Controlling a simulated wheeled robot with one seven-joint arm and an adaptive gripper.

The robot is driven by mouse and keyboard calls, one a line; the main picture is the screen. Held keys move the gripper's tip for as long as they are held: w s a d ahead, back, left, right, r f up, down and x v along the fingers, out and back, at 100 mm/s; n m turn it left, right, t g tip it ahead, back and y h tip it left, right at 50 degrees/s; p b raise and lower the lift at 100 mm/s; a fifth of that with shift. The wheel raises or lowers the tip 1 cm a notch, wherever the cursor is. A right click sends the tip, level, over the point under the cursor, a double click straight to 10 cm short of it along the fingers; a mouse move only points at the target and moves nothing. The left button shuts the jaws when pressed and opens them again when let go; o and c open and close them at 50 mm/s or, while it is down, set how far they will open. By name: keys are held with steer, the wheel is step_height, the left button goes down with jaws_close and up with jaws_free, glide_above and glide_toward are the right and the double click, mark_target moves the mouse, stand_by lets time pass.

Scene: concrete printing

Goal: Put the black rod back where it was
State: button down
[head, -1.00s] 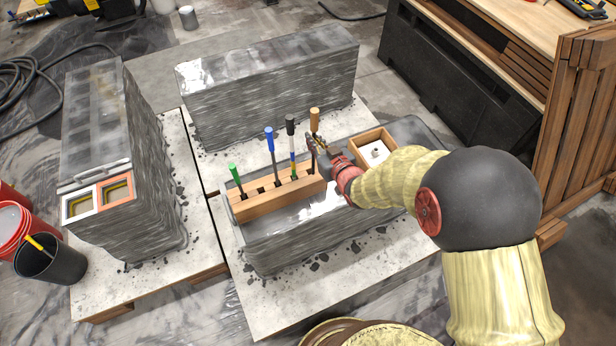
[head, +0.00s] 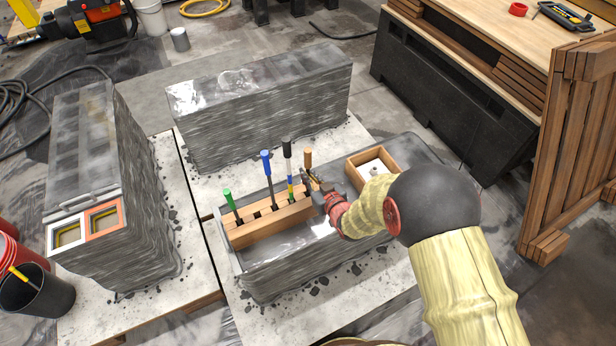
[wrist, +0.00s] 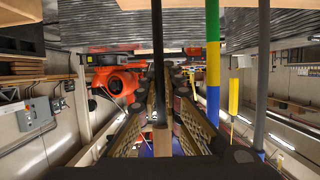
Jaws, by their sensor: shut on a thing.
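A wooden rack (head: 262,228) stands on the grey printed block, with several upright handled rods along it. My gripper (head: 314,190) is at the rack's right end, shut on the tan-handled rod (head: 308,158). In the wrist view this rod's thin black shaft (wrist: 158,60) runs between my fingers (wrist: 160,112) towards the wood at the top. Its lower end is hidden, so I cannot tell how deep it sits. Left of it stands a black-handled rod (head: 287,149) with a green, yellow and blue shaft, also in the wrist view (wrist: 213,65). Beyond are blue-handled (head: 265,161) and green-handled (head: 228,195) rods.
A small wooden box (head: 354,172) with a white item sits right of the rack. Tall printed blocks stand at the left (head: 125,200) and behind (head: 265,115). A black bench base (head: 450,105) is at the back right. Buckets stand at the far left.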

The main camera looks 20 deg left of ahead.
steer(key=shift+r, duration=0.1)
steer(key=shift+f, duration=0.2)
steer(key=c, duration=2)
jaws_free()
steer(key=shift+r, duration=0.15)
steer(key=p+v, duration=0.2)
steer(key=v, duration=1)
